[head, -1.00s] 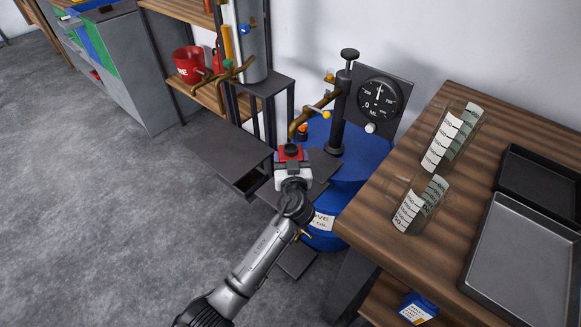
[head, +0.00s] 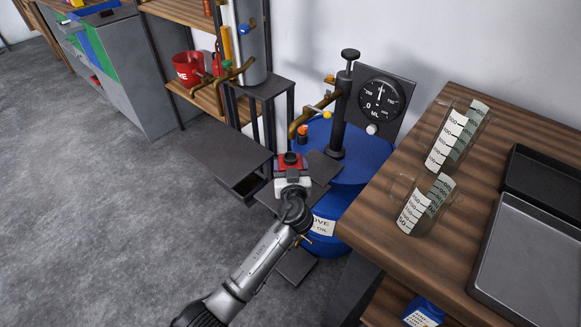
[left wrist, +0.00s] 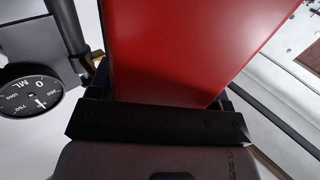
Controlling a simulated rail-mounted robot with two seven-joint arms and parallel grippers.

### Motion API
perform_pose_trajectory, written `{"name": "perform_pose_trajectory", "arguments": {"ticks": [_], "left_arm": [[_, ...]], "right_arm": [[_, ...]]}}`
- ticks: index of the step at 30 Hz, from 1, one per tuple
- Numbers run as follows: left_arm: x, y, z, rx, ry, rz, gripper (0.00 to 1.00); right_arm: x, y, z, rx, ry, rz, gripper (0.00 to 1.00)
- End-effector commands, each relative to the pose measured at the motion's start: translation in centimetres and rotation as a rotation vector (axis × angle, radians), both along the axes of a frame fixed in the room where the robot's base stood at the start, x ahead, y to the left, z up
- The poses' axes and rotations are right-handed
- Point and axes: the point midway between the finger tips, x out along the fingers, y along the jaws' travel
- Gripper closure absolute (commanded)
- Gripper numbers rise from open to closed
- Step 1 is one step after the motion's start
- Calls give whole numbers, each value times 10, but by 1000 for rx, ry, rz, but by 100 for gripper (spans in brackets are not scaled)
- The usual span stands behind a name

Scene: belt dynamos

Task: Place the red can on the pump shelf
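My left gripper (head: 291,174) is shut on the red can (head: 290,159), which shows small and dark-topped in the head view. In the left wrist view the can (left wrist: 190,50) fills the upper middle as a large red face, right against the gripper. A small dark plate, seemingly the pump shelf (head: 324,166), lies just right of the can, beside the pump post (head: 341,115) and its brass spout. The can appears held at the plate's left edge; its height above it I cannot tell. The can's underside is hidden. My right gripper is not in view.
A blue oil drum (head: 365,160) stands behind the plate. A wooden table (head: 390,215) with glass beakers (head: 425,203) and a metal tray (head: 520,265) is at the right. A dark low platform (head: 215,145) is at the left, with open floor beyond.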

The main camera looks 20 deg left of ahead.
Motion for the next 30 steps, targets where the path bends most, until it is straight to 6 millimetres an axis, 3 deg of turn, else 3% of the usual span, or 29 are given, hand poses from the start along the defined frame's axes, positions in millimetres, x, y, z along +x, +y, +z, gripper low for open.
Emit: {"name": "perform_pose_trajectory", "arguments": {"ticks": [7, 17, 30], "left_arm": [[0, 0, 0, 0, 1, 0, 5], [0, 0, 4, 1, 0, 0, 4], [-67, -32, 3, -3, 2, -2, 4]], "right_arm": [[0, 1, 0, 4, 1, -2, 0], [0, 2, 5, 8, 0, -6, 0], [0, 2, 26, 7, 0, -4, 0]]}}
